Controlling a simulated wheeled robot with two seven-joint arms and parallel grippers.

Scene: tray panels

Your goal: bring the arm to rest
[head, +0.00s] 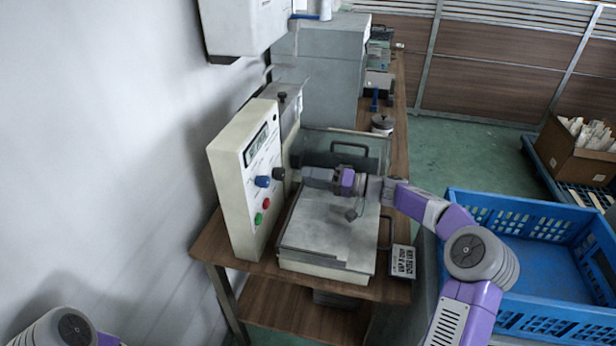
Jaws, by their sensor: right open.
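My right arm comes in from the lower right, in purple and grey, and reaches left over the wooden bench. Its dark gripper (304,175) points left at the control panel (231,190), close to a black knob (278,174). The jaws are open, with nothing visible between them. I cannot tell whether they touch the knob. The gripper is above the metal tray-like machine (331,226). Only a link of my left arm shows at the bottom left corner; its gripper is out of view.
The panel also has a blue knob (262,181), a red button (266,203) and a green button (259,218). A raised clear lid (372,147) with a handle stands behind the gripper. A blue crate (553,310) is at right, near my right elbow. A white wall bounds the left.

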